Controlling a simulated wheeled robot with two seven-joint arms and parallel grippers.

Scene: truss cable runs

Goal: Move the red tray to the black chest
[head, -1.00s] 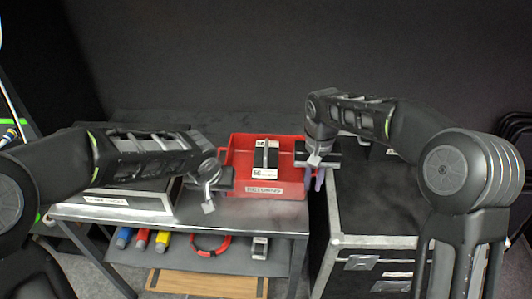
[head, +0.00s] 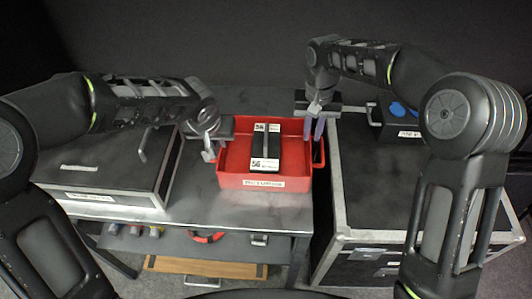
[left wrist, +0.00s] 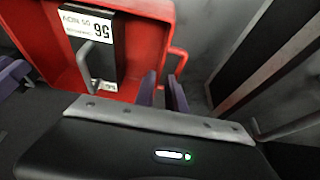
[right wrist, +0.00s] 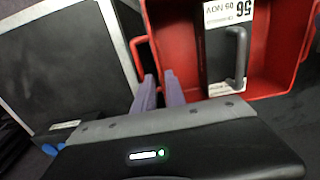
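The red tray (head: 226,170) sits on the grey table and holds a black box (head: 266,147) with a handle and white labels. The black chest (head: 375,205) stands right of the table, silver-edged. My left gripper (head: 208,150) is at the tray's left side. In the left wrist view its purple fingers (left wrist: 163,95) are apart, close to the tray's red side handle (left wrist: 179,60). My right gripper (head: 315,130) is above the tray's right side. In the right wrist view its fingers (right wrist: 160,92) are apart, beside the right handle (right wrist: 139,50). Neither gripper visibly holds the tray.
A black case (head: 115,180) with silver edges lies on the table, left of the tray. A small black box with blue caps (head: 401,110) stands at the chest's back. The chest top in front of it is clear.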

